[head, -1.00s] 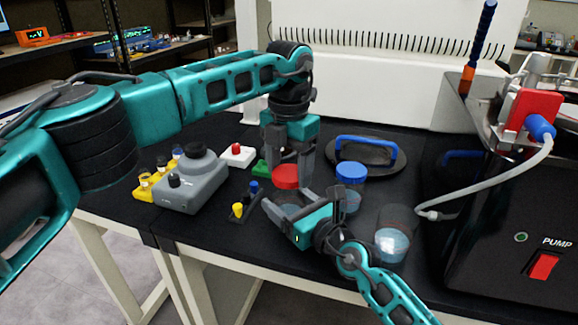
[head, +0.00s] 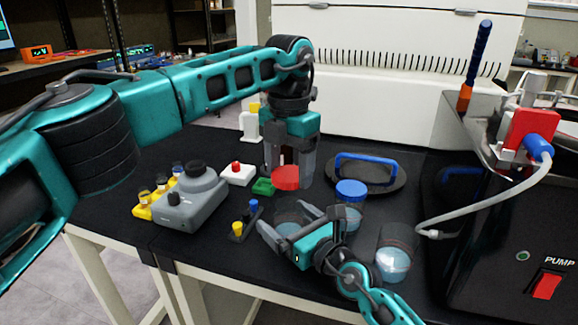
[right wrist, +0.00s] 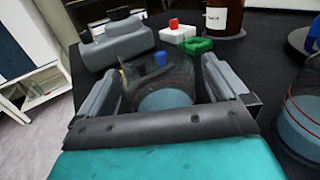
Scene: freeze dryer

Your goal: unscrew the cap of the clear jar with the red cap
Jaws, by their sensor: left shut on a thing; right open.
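The red cap (head: 286,178) is off the clear jar (head: 288,217), held in the air above it by my left gripper (head: 288,170), whose fingers point down and are shut on the cap. In the right wrist view the jar (right wrist: 166,92) has an open top and light blue contents. My right gripper (head: 289,230) is open, with one finger on each side of the jar. In the right wrist view there is a gap between the jar and the fingers of the right gripper (right wrist: 165,78). In the head view the right gripper partly hides the jar.
A blue-capped jar (head: 351,191) and an open jar with blue contents (head: 393,262) stand to the right. A lid with a blue handle (head: 365,160) lies behind. A grey device (head: 190,195) and a small stand (head: 243,228) are left. The black pump unit (head: 520,240) bounds the right.

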